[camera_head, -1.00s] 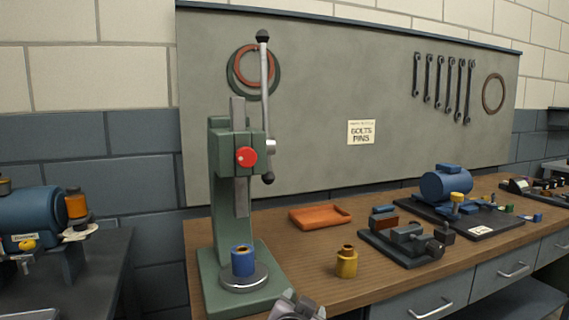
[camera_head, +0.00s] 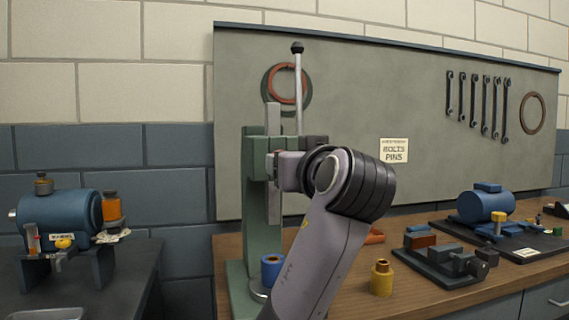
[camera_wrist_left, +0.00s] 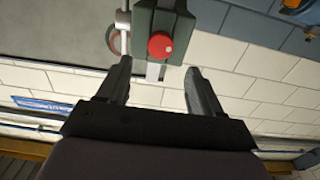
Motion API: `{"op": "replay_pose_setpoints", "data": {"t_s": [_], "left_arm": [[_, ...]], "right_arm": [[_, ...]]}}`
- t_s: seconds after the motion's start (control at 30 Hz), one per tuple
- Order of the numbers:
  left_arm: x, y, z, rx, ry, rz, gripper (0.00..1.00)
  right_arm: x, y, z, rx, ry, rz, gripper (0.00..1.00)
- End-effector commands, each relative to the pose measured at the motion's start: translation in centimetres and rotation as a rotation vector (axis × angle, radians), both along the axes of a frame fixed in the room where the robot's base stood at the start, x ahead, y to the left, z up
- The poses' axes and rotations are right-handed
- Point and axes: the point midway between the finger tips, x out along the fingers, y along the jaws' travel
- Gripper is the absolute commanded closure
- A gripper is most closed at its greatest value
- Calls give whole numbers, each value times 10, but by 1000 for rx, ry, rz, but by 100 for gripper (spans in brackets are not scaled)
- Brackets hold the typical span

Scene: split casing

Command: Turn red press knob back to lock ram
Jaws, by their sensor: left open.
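The green press (camera_head: 263,225) stands on the wooden bench in the head view, with a vertical ram bar (camera_head: 273,190) and a tall lever with a black ball. Its red knob is hidden there behind my arm and gripper. The left wrist view shows the round red knob (camera_wrist_left: 160,45) on the green press head (camera_wrist_left: 163,22). My left gripper (camera_wrist_left: 158,68) is open and empty, its two fingers apart, with the knob just beyond the fingertips and roughly centred between them. In the head view this gripper (camera_head: 280,162) is at the press head. My right gripper is not in view.
A blue cylinder (camera_head: 272,268) is low on the press, partly behind my arm. A brass fitting (camera_head: 381,278) stands to the right, with a dark vise (camera_head: 445,262) and a blue motor (camera_head: 486,204) beyond. Another bench with a blue machine (camera_head: 65,220) is at left.

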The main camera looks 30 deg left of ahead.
Motion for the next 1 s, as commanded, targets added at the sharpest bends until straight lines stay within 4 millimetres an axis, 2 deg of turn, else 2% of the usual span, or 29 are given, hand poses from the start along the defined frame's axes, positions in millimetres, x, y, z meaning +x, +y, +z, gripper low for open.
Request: {"op": "replay_pose_setpoints", "data": {"t_s": [0.33,0.5,0.73,0.77,0.9,0.93,1.0], "left_arm": [[33,40,1,3,4,2,34],[40,48,0,1,2,0,34],[41,49,0,1,2,-1,34],[41,49,0,1,2,-1,38],[41,48,0,1,2,-1,83],[41,48,0,1,2,-1,89],[41,48,0,1,2,-1,89]], "right_arm": [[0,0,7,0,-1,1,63],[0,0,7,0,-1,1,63],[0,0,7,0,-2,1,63],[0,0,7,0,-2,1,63],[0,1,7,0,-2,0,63],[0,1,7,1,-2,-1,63],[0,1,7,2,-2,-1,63]]}}
